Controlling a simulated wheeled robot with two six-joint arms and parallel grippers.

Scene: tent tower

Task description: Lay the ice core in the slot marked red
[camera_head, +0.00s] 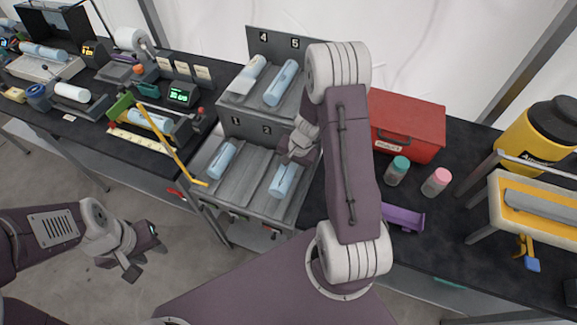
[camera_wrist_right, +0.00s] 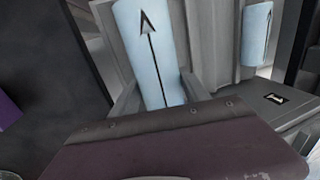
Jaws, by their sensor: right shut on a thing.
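My right gripper (camera_head: 297,146) reaches down over the lower tier of the grey rack (camera_head: 250,178). It is shut on a pale blue ice core (camera_head: 284,180) at the right of that tier. In the right wrist view this core (camera_wrist_right: 147,50) carries a black arrow; its lower end is hidden behind my purple gripper body. Whether it touches the tray I cannot tell. Another core (camera_head: 222,160) lies at the left of the lower tier. Two more lie on the upper tier (camera_head: 283,82). I cannot make out a clear red slot mark. My left gripper (camera_head: 146,254) is open and empty.
A red box (camera_head: 408,128), two small jars (camera_head: 397,170) and a purple holder (camera_head: 402,218) are on the right bench. A yellow drum (camera_head: 540,135) stands farther right. The left bench holds instruments and several more cores (camera_head: 72,92). The floor around my left gripper is clear.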

